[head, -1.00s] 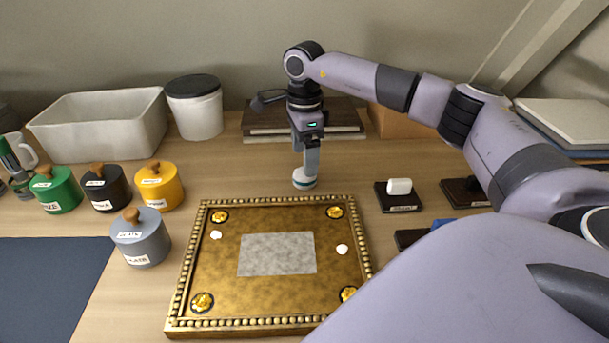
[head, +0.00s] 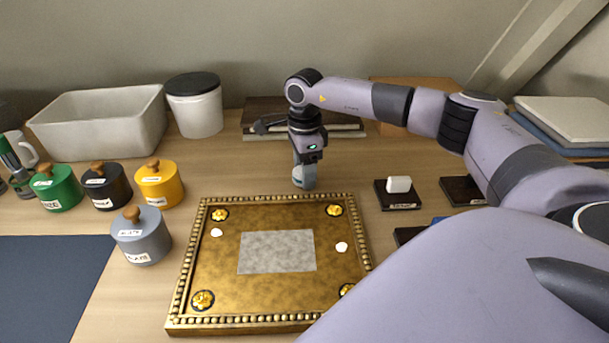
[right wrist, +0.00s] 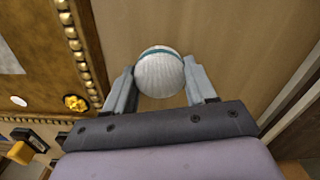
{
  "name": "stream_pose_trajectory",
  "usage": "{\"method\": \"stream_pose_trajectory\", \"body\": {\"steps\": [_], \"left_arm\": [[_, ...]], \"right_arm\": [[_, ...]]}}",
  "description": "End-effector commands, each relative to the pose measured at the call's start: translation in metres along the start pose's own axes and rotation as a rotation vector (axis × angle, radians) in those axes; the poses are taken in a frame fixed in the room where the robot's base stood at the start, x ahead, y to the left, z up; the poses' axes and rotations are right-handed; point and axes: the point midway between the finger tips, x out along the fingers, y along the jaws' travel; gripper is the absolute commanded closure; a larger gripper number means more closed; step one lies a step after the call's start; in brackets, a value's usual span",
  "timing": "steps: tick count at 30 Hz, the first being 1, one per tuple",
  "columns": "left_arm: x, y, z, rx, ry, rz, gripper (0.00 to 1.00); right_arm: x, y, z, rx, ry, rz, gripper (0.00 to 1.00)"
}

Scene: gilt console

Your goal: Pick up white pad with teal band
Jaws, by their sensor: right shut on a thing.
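The white pad with teal band (right wrist: 160,76) is round, with a pale ribbed face and a teal strip along its far edge in the right wrist view. My right gripper (right wrist: 159,82) is shut on it, one finger on each side. In the head view the right gripper (head: 304,181) points down at the wood table just behind the gilt panel. The fingers largely hide the pad there, and I cannot tell whether it touches the table. My left gripper is not in view.
The gilt beaded panel (head: 187,265) lies in front of the gripper. Several lidded pots, such as the yellow pot (head: 159,187), stand left. A dark block with a white pad (head: 399,185) sits right. A grey bin (head: 100,125) and white tub (head: 197,112) stand behind.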

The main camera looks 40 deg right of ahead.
Motion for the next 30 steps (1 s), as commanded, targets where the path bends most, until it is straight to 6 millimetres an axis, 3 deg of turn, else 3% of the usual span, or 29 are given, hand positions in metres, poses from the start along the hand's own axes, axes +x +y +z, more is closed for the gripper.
{"method": "stream_pose_trajectory", "body": {"steps": [8, 14, 30], "left_arm": [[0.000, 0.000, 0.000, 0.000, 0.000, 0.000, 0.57], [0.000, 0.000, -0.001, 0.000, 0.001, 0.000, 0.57], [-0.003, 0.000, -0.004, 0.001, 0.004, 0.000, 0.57]], "right_arm": [[-0.005, 0.000, 0.000, 0.000, -0.001, -0.001, 0.73], [-0.028, -0.001, 0.000, 0.000, -0.002, -0.003, 0.73], [-0.157, -0.001, 0.001, -0.001, -0.002, -0.004, 0.73]]}}
